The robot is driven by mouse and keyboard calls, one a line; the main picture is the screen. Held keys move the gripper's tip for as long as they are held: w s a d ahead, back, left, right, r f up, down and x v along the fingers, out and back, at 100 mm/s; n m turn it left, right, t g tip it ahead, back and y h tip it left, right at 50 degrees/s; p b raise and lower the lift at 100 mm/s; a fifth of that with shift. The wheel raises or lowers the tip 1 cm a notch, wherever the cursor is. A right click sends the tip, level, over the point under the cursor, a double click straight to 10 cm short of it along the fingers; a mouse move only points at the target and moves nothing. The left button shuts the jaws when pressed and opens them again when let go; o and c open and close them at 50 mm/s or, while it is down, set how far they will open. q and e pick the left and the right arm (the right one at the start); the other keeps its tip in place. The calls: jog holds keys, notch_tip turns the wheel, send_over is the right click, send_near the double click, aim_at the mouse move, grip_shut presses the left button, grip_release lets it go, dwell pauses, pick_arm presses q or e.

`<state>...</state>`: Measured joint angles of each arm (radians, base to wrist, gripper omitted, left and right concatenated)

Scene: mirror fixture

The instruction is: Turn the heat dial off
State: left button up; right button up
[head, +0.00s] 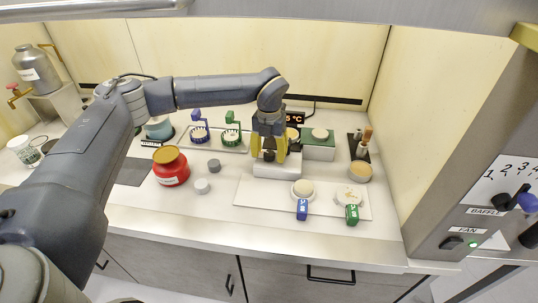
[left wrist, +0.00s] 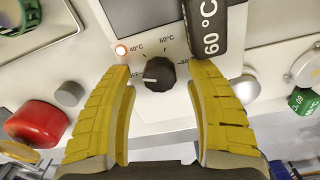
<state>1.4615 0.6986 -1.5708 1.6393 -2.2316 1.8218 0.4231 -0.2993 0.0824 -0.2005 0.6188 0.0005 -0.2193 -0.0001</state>
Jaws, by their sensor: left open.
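The heat dial (left wrist: 160,74) is a black knob on the white front panel of the heater (head: 277,170). Its white mark points left, toward the OFF label (left wrist: 134,75); 40 °C and 60 °C labels are printed above it. In the left wrist view the gripper (left wrist: 159,82) is open, one finger on each side of the dial, with gaps visible between fingers and knob. My right gripper is not in view.
A black display (head: 295,118) stands behind the heater. A black block marked 60 °C (left wrist: 208,27) is close by the right finger. A red jar (head: 170,168) and small grey cylinders stand left. A white tray (head: 250,200) with tagged dishes lies in front.

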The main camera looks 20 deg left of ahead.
aim_at(269, 153)
pick_arm(q)
notch_tip(269, 153, up, 11)
jog(key=shift+r, duration=0.15)
dwell(0.4)
